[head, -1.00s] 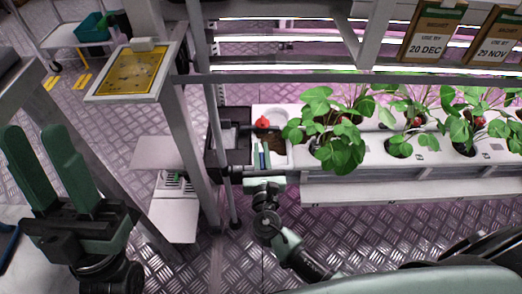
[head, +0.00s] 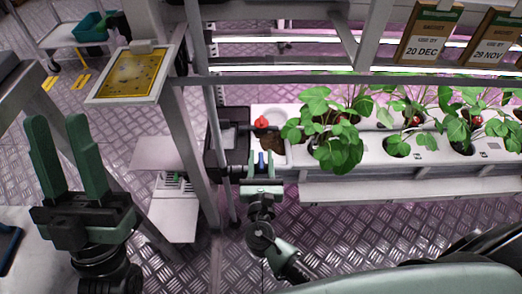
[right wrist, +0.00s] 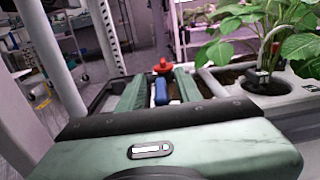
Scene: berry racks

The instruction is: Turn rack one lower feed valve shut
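A blue valve handle (head: 261,158) shows at the left end of the white planter channel; it points along my right fingers. A red knob (head: 262,122) sits just beyond it. In the right wrist view the blue handle (right wrist: 161,91) stands between my two green fingers, nearer the right one, with the red knob (right wrist: 163,66) behind. My right gripper (head: 261,164) is open around the blue handle; touch cannot be told. No label tells which valve is the lower feed valve. My left gripper (head: 68,140) is open and empty at the left.
Strawberry plants (head: 335,140) grow in the white channel (head: 375,160) to the right of the valve. A rack post (head: 193,130) stands close on the left, with a yellow panel (head: 128,74) beside it. Date signs (head: 430,38) hang above. Patterned metal floor lies in front.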

